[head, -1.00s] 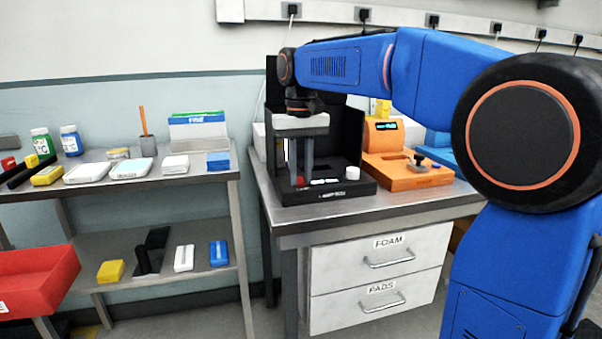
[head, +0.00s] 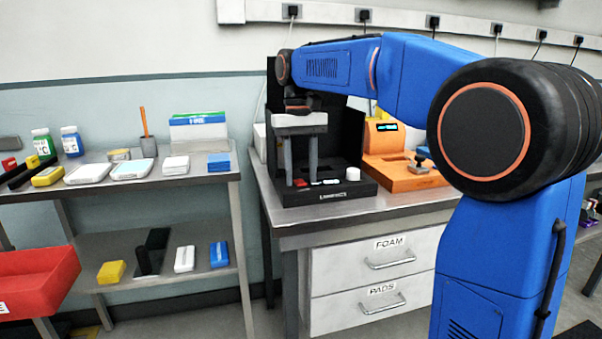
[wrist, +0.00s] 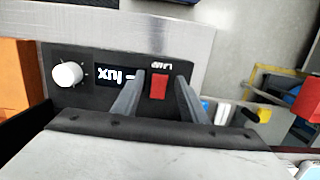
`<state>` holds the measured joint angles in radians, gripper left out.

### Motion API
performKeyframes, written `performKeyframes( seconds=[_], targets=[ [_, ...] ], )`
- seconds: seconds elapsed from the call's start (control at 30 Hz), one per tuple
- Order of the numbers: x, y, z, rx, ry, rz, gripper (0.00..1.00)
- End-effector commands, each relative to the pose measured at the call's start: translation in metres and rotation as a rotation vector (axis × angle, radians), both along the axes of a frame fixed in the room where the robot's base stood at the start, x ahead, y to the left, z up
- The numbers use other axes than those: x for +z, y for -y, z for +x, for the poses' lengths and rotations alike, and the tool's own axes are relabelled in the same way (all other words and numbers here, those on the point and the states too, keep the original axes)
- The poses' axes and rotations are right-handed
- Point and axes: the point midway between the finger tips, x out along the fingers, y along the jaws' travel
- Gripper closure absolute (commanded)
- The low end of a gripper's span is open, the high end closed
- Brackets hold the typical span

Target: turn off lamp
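The black lamp box (head: 345,130) stands on the metal bench, its control panel at the front. The panel carries a red switch (head: 300,183), a small display and a white knob (head: 353,174). In the wrist view, the red switch (wrist: 158,86) sits beside an upside-down label that seems to read LAMP. My gripper (head: 301,180) points down over the panel. Its fingers are open and empty, one on each side of the switch in the wrist view (wrist: 158,92). I cannot tell whether they touch the panel. Whether the lamp is lit is unclear.
An orange device (head: 400,175) stands right of the box on the same bench. Drawers (head: 375,275) marked FOAM and PADS are below. A shelf (head: 115,180) with boxes and bottles stands left, with a red bin (head: 35,280) in front.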

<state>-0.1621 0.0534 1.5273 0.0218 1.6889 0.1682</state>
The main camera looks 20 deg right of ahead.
Motion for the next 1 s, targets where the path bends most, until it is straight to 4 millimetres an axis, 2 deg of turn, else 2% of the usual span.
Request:
performKeyframes(
  seconds=[0.17,0.63,0.8,1.0],
  targets=[
    [0.015,0.000,0.003,0.000,0.001,0.000,0.61],
    [0.098,0.000,0.014,0.000,0.002,0.000,0.61],
    [0.113,0.000,0.016,0.000,0.000,0.000,0.61],
    [0.118,0.000,0.016,0.000,-0.001,0.000,0.61]
  ],
)
